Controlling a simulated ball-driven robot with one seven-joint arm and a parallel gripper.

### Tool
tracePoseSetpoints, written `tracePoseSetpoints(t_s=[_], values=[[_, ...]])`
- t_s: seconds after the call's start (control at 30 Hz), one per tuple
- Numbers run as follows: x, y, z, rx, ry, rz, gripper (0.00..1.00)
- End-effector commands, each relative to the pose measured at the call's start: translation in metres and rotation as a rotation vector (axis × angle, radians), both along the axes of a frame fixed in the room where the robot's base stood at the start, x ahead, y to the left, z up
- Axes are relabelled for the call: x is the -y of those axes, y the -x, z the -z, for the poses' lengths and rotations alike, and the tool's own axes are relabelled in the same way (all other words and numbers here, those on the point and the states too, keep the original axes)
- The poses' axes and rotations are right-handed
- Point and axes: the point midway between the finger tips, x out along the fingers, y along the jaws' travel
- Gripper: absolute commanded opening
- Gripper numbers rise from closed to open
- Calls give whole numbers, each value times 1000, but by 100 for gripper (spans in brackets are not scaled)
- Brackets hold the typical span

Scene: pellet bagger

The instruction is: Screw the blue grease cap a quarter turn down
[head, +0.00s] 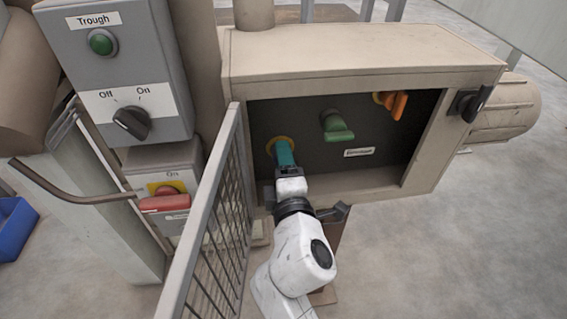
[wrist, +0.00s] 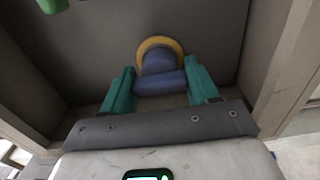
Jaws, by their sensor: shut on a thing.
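The blue grease cap (wrist: 160,82) shows in the wrist view as a round body with a crossbar, in front of a yellow ring (wrist: 146,46) on the dark back panel. The crossbar lies nearly level, tilted slightly. My gripper (wrist: 160,74) has its teal fingers at the two ends of the crossbar and is shut on it. In the head view my gripper (head: 284,152) reaches into the left part of the beige box and hides the blue cap. Part of the yellow ring (head: 272,143) shows there behind the fingers.
A green cap (head: 337,127) and an orange cap (head: 391,102) sit to the right in the beige box (head: 340,60). A mesh guard (head: 212,225) stands close left of my arm. Left of it are the switch box (head: 122,75) and a red handle (head: 165,203).

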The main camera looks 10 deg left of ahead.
Motion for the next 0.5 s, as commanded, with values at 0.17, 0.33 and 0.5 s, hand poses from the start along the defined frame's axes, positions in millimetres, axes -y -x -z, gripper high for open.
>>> tracePoseSetpoints(t_s=[0.17, 0.33, 0.5], values=[[1, 0, 2, -4, 2, 3, 69], [1, 0, 1, -2, 2, 2, 85], [0, 0, 1, -1, 1, 1, 85]])
